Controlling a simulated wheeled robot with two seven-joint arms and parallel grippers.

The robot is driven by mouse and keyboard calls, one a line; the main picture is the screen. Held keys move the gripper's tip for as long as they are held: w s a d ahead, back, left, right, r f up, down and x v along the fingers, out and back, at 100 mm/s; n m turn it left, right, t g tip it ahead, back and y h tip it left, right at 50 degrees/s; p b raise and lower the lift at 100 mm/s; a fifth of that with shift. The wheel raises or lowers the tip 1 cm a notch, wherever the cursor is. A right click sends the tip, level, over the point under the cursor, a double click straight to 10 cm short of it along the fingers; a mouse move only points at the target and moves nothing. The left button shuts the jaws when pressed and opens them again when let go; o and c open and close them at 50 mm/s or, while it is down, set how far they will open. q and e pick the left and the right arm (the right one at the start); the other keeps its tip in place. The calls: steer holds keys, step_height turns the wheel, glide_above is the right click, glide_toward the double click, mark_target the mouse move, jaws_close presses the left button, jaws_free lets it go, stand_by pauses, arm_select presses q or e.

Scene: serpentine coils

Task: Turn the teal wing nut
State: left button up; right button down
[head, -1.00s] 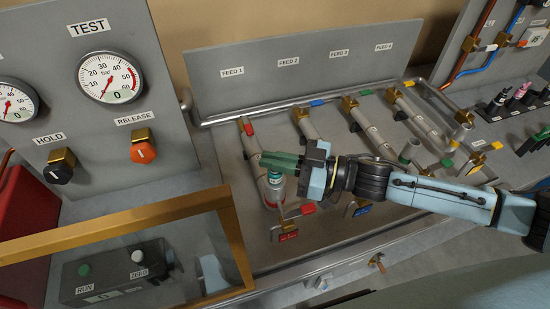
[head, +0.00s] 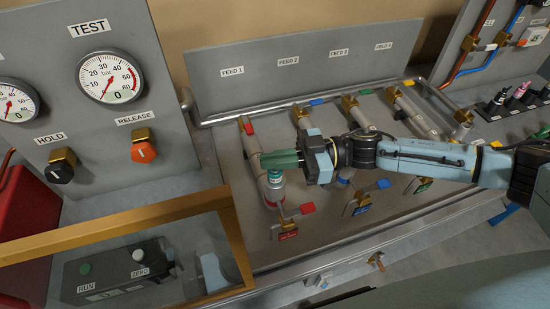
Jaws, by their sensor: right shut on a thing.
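The teal wing nut (head: 275,175) sits on top of the grey fitting at the near end of the FEED 1 pipe. Only part of it shows, just under the green fingers. My right gripper (head: 274,159) reaches in from the right, its fingers pointing left at the nut. It is shut on the nut, though the fingers hide the contact itself.
Red-handled (head: 287,229) and blue-handled (head: 361,204) valves stand close by, near the panel's front edge. A gold-framed clear cover (head: 120,225) is at the lower left. The TEST gauge (head: 109,78) stands on the left panel.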

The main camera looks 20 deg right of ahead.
stand_by(0.3)
steer(key=c, duration=1.6)
jaws_free()
steer(key=shift+d, duration=0.15)
steer(key=d+b, duration=0.1)
steer(key=d, duration=0.6)
steer(key=shift+s+b, duration=0.35)
steer(key=shift+s, duration=0.1)
